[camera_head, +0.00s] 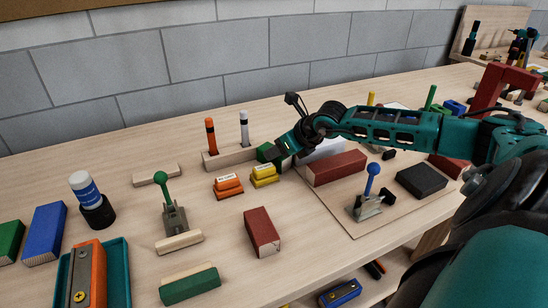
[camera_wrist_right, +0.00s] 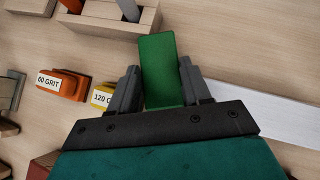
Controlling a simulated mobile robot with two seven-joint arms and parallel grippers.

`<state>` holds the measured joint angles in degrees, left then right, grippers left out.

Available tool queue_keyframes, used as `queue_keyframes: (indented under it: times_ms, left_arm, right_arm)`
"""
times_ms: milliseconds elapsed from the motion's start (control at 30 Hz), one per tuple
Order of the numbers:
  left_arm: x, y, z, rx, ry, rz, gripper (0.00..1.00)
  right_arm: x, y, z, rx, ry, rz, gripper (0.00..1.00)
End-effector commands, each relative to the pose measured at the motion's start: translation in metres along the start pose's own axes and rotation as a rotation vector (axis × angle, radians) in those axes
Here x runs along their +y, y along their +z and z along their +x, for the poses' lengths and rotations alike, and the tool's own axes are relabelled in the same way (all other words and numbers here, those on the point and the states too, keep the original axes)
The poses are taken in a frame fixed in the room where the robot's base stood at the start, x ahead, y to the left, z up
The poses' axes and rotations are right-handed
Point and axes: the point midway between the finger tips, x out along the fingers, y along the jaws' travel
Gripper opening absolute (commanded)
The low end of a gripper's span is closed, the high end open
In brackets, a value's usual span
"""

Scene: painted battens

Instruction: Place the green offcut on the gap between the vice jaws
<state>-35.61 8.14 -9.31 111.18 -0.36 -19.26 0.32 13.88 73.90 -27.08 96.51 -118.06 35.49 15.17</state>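The green offcut (camera_wrist_right: 160,70) is between the two fingers of my right gripper (camera_wrist_right: 160,88), which touch its sides in the wrist view. Its far part sticks out beyond the fingertips. In the head view only a small part of the green offcut (camera_head: 265,152) shows at the tip of my right gripper (camera_head: 280,152), beside the wooden marker rack (camera_head: 230,157). I cannot tell whether it touches the table. A red upright frame (camera_head: 489,90) stands at the right back, partly behind my right arm. I cannot make out any vice jaws for sure. My left gripper is out of view.
Orange (camera_head: 228,187) and yellow (camera_head: 264,176) sanding blocks lie just in front of the gripper. Green-knobbed (camera_head: 174,217) and blue-knobbed (camera_head: 368,203) clamps stand nearer. A dark red block (camera_head: 262,232) lies at front. A long red batten (camera_head: 336,168) lies under my arm.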

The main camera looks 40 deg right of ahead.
Motion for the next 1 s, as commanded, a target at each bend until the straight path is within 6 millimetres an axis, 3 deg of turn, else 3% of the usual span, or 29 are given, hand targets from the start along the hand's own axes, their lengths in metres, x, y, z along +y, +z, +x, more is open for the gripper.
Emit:
queue_keyframes:
  times_ms: [300,667,1000]
  left_arm:
    - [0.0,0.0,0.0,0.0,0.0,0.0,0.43]
    - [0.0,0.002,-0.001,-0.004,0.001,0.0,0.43]
    - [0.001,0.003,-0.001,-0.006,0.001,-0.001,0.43]
  right_arm:
    - [0.0,0.0,0.0,0.0,0.0,0.0,0.1]
    - [-0.001,0.007,-0.007,-0.002,-0.001,-0.001,0.1]
    - [-0.001,0.048,-0.047,-0.006,-0.002,-0.002,0.1]
